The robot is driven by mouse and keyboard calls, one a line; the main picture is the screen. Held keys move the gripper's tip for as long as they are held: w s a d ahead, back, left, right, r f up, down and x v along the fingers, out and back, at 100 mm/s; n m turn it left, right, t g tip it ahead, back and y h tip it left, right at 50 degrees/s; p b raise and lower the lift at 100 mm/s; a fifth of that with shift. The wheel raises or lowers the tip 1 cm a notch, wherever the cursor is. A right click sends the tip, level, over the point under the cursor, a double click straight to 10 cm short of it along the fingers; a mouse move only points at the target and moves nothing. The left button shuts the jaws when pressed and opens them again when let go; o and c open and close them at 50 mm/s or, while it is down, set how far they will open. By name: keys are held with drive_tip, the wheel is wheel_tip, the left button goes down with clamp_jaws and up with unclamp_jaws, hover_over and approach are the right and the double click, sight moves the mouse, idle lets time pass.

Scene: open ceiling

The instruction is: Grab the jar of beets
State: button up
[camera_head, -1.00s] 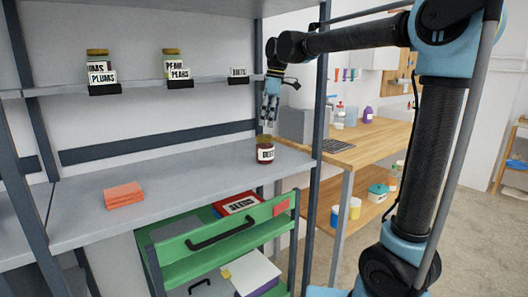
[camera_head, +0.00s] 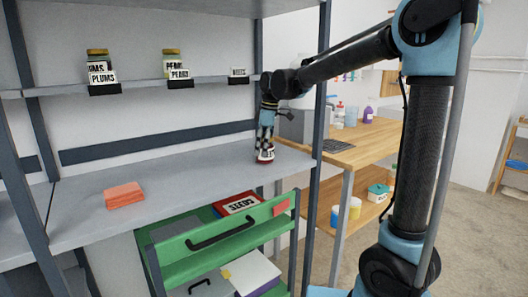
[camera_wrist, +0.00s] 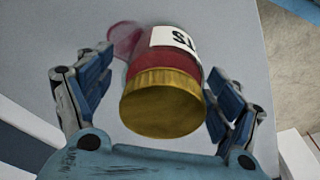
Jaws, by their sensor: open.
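The jar of beets (camera_head: 265,157) stands on the grey shelf near its right end. It has dark red contents and a white label, partly hidden by my fingers in the head view. In the wrist view the jar (camera_wrist: 178,62) shows a gold lid (camera_wrist: 162,103) facing the camera and an upside-down label ending in "TS". My gripper (camera_head: 266,143) is lowered over the jar. In the wrist view my gripper (camera_wrist: 168,88) is open, one finger on each side of the jar, with a visible gap on the left.
A plums jar (camera_head: 98,68) and a pears jar (camera_head: 172,68) stand on the upper ledge; a third label (camera_head: 238,73) has no jar by it. A green cart (camera_head: 215,238) is below. A shelf post (camera_head: 318,130) is close right.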

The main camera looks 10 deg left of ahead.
drive_tip(key=shift+f, duration=0.1)
drive_tip(key=shift+c, duration=0.3)
drive_tip(key=c, duration=1.6)
drive_tip(key=shift+o, duration=0.2)
